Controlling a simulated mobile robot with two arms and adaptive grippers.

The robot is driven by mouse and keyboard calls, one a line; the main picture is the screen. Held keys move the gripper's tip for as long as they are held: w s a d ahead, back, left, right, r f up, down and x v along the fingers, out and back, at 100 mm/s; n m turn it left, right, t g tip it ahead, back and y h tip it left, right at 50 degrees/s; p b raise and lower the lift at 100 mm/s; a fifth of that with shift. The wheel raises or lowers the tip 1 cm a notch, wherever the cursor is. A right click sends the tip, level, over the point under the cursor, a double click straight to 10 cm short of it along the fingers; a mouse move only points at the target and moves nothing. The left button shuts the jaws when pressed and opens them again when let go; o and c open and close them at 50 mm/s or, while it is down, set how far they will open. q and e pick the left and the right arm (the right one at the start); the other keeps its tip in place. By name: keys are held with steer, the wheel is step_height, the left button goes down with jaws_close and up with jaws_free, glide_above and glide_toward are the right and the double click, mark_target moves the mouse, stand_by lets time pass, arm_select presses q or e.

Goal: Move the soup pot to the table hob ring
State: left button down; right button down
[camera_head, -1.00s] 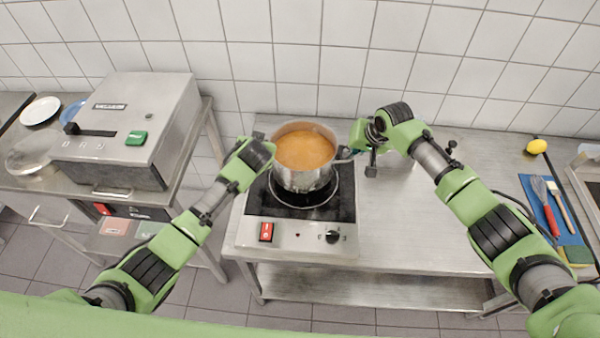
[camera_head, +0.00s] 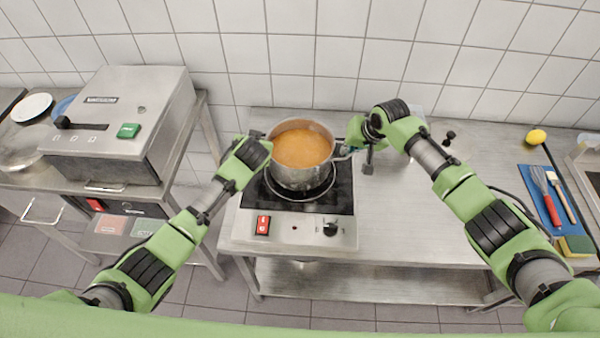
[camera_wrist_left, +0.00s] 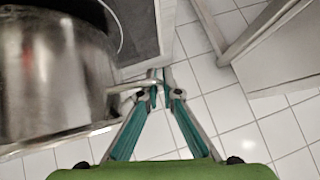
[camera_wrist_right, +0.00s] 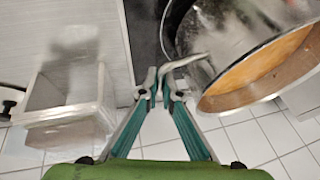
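The steel soup pot (camera_head: 298,176) holds orange soup and is upright over the black table hob (camera_head: 335,194). The ring (camera_head: 305,200) shows as a pale arc in front of the pot's base. I cannot tell whether the base touches the glass. My left gripper (camera_wrist_left: 160,90) is shut on the pot's left handle (camera_wrist_left: 140,84). My right gripper (camera_wrist_right: 160,88) is shut on the right handle (camera_wrist_right: 185,62). The pot's wall also shows in the left wrist view (camera_wrist_left: 55,75) and right wrist view (camera_wrist_right: 225,45).
A clear container (camera_wrist_right: 65,112) stands by the right gripper. A steel vacuum machine (camera_head: 125,120) is on the left table. At right are a lemon (camera_head: 536,136) and a blue board (camera_head: 550,190) with utensils.

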arm_select(q)
steer(key=shift+a+f+b, duration=0.25)
steer(key=shift+f+b, duration=0.15)
steer(key=shift+f, duration=0.2)
arm_select(e)
steer(key=shift+w+d+f, duration=0.15)
steer(key=shift+d+f, duration=0.1)
steer(key=shift+f, duration=0.3)
arm_select(q)
steer(key=shift+f+b, duration=0.5)
steer(key=shift+b, duration=0.1)
arm_select(e)
steer(key=shift+f, duration=0.55)
arm_select(q)
steer(key=c, duration=2.2)
jaws_free()
steer(key=shift+s, duration=0.1)
steer(key=shift+c, duration=0.2)
arm_select(e)
steer(key=c, duration=2.3)
jaws_free()
arm_select(q)
steer(key=shift+d, duration=0.1)
arm_select(e)
steer(key=shift+s+a+r, duration=0.1)
steer(key=shift+s, duration=0.1)
arm_select(q)
steer(key=shift+d+r, duration=0.1)
